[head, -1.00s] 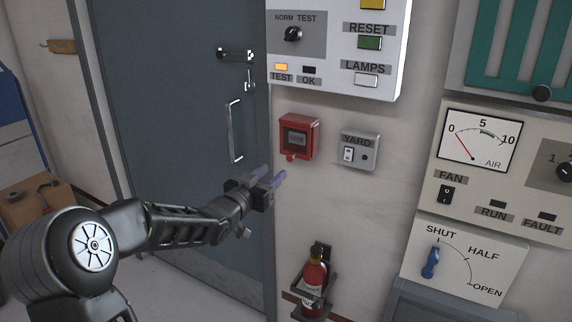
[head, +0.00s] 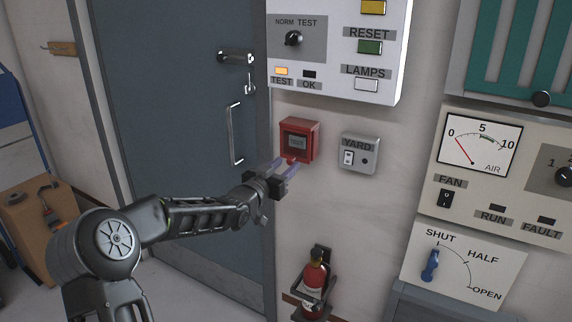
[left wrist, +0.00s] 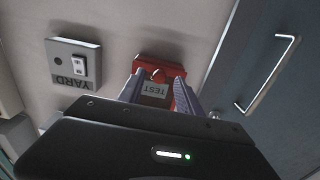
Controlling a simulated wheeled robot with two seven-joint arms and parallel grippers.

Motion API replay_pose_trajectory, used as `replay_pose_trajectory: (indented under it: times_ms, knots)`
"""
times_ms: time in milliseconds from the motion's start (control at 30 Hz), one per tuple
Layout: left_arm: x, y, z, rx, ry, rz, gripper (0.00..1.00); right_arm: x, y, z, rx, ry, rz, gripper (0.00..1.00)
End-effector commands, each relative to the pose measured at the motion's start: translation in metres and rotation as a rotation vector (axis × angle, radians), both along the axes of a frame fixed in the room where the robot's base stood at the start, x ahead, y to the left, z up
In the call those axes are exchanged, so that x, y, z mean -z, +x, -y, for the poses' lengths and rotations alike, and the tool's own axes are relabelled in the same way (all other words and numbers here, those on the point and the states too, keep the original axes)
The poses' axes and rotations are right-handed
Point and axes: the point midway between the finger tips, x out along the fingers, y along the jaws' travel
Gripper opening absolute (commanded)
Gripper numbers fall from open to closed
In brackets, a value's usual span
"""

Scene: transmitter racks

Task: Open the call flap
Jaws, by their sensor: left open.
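The call flap is on a small red wall box (head: 299,138) with a grey label on its front, and it looks closed. A red knob (head: 291,160) sits at its lower edge. My left gripper (head: 284,167) is open just below the box, its two pale fingertips near the knob, one on each side. In the left wrist view the red box (left wrist: 154,64) appears upside down between the fingers (left wrist: 158,80), with the knob (left wrist: 158,76) between the tips. I cannot tell whether the fingers touch it. My right gripper is not in view.
A grey YARD switch box (head: 359,153) is close on the right. A grey door (head: 180,130) with a long handle (head: 235,133) stands left. A panel (head: 338,50) hangs above. A fire extinguisher (head: 314,285) is below.

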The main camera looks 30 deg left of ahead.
Motion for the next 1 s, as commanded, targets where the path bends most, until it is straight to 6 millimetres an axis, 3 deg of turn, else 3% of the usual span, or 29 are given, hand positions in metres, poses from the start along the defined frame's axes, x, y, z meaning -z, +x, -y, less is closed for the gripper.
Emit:
replay_pose_trajectory:
  times_ms: [367, 867, 1000]
  knots:
    - [0.0004, 0.0081, 0.0002, 0.0, 0.001, -0.001, 0.41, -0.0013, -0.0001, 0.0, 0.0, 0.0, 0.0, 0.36]
    - [0.0003, 0.0079, 0.0001, 0.0, 0.0, -0.001, 0.01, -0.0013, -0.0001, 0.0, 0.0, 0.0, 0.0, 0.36]
    - [0.0003, 0.0079, 0.0001, 0.0, 0.0, -0.001, 0.0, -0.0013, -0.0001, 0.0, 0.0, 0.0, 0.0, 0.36]
